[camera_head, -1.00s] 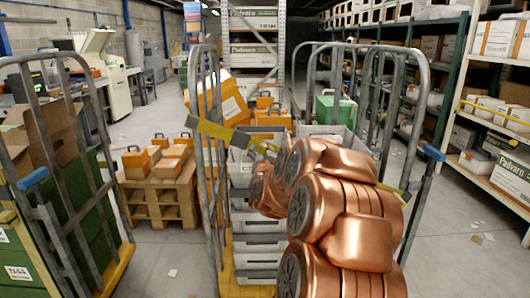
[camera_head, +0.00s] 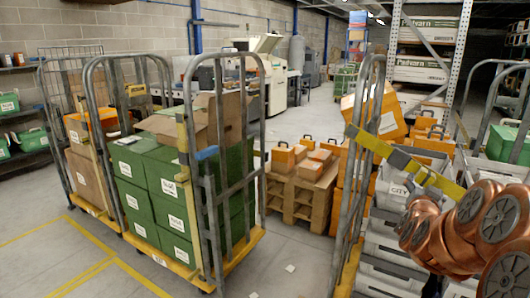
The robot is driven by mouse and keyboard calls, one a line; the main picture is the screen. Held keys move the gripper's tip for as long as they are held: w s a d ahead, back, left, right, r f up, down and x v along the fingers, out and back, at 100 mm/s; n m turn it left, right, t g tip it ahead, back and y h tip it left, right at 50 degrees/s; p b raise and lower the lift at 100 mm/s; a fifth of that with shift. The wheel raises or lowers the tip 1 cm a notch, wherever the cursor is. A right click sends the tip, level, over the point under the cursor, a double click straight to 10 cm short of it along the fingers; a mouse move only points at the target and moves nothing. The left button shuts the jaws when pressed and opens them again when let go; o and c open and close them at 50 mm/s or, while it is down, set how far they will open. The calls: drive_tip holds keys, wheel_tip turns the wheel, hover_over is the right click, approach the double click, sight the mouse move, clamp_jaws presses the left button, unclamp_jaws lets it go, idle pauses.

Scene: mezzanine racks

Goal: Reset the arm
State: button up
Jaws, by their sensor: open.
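My copper-coloured arm (camera_head: 467,228) shows at the lower right in the head view, its rounded links folded close together and partly cut off by the frame edge. The links are in front of a roll cage (camera_head: 352,175) that holds light grey crates and orange boxes; whether they touch it I cannot tell. My gripper is not visible, so its jaws and anything in them cannot be seen.
A roll cage with green boxes (camera_head: 151,183) stands left of centre, another cage (camera_head: 45,115) behind it. A wooden pallet (camera_head: 296,200) bears orange cases. Yellow lines mark the floor at lower left. Open floor (camera_head: 285,268) lies between the green-box cage and the right cage.

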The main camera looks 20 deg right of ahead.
drive_tip(key=shift+a, duration=0.1)
drive_tip(key=a+f+n+g+y+p, duration=0.2)
drive_tip(key=a+f+n+y, duration=0.3)
drive_tip(key=a, duration=0.9)
drive_tip(key=a+f+n+g+y+p, duration=0.1)
drive_tip(key=a+n+g+y+p, duration=0.35)
drive_tip(key=a, duration=1.05)
drive_tip(key=s+a+n+g+y, duration=0.1)
drive_tip(key=s+a, duration=0.3)
drive_tip(key=s, duration=0.3)
drive_tip(key=s+a+n+g+y+p, duration=0.1)
drive_tip(key=s+a+g, duration=0.1)
drive_tip(key=s+a, duration=0.2)
drive_tip(key=s+a+f+n+g+y, duration=0.1)
drive_tip(key=s+a, duration=0.3)
drive_tip(key=s, duration=0.7)
drive_tip(key=shift+a+g+y+p, duration=0.15)
drive_tip(key=shift+g+y+p, duration=0.2)
drive_tip(key=shift+g+y, duration=0.15)
drive_tip(key=s+g, duration=0.1)
drive_tip(key=s, duration=0.2)
drive_tip(key=s+r+g, duration=0.1)
drive_tip(key=s, duration=0.1)
drive_tip(key=s+n+g+p, duration=0.1)
drive_tip(key=s, duration=0.2)
drive_tip(key=shift+s+a+r+h, duration=0.15)
drive_tip(key=shift+s+a+h, duration=0.1)
drive_tip(key=shift+s+a, duration=0.1)
